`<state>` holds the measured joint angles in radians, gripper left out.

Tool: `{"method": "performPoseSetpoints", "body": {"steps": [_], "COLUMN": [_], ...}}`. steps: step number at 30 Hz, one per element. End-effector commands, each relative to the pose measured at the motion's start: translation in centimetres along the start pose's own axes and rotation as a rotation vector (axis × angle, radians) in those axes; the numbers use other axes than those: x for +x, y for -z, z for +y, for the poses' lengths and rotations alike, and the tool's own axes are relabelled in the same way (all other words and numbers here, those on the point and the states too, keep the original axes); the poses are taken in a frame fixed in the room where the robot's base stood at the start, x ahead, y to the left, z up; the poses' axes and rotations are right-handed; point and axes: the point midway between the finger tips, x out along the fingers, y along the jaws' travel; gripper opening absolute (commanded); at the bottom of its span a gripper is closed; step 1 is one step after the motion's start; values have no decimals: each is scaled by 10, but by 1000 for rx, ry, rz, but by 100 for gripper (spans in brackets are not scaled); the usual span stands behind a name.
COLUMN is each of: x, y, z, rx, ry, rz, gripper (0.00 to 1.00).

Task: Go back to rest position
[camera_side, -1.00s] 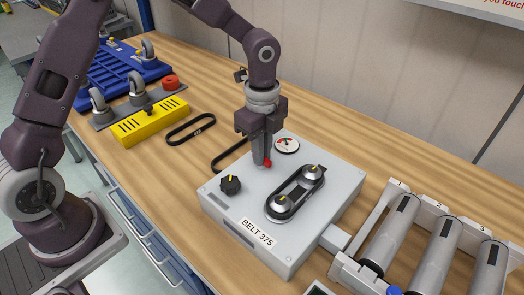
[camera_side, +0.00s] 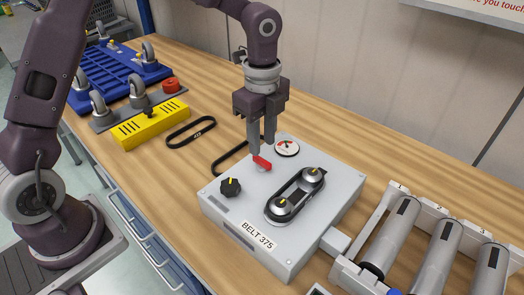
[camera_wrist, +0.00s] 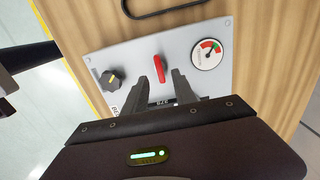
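My gripper (camera_side: 262,149) is above the back part of the grey belt box (camera_side: 235,215), just over a red lever (camera_side: 262,162). Its two fingers are parted, with nothing seen between them. In the wrist view the gripper fingers (camera_wrist: 169,82) are apart and the red lever (camera_wrist: 160,70) shows beyond them, lying free on the panel. The box also carries a black belt (camera_side: 294,195) around two pulleys, a black knob (camera_side: 230,188) and a round gauge (camera_side: 286,148).
A conveyor with grey rollers (camera_side: 432,248) stands at the right. Two loose black belts lie on the wooden bench, one (camera_side: 190,131) near a yellow block (camera_side: 150,124). A wall (camera_side: 400,90) runs behind the bench.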

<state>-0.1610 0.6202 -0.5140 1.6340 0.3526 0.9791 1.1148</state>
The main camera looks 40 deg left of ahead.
Motion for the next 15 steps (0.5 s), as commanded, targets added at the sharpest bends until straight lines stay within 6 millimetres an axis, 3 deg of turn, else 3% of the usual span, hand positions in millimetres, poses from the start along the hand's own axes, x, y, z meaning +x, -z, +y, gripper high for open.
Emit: {"method": "performPoseSetpoints", "body": {"steps": [4,15], "x": [-20,-30], "y": [0,-2], "z": [0,5], "rx": [0,-28], "ry": [2,11], "rz": [0,-10], "gripper": [33,33]}}
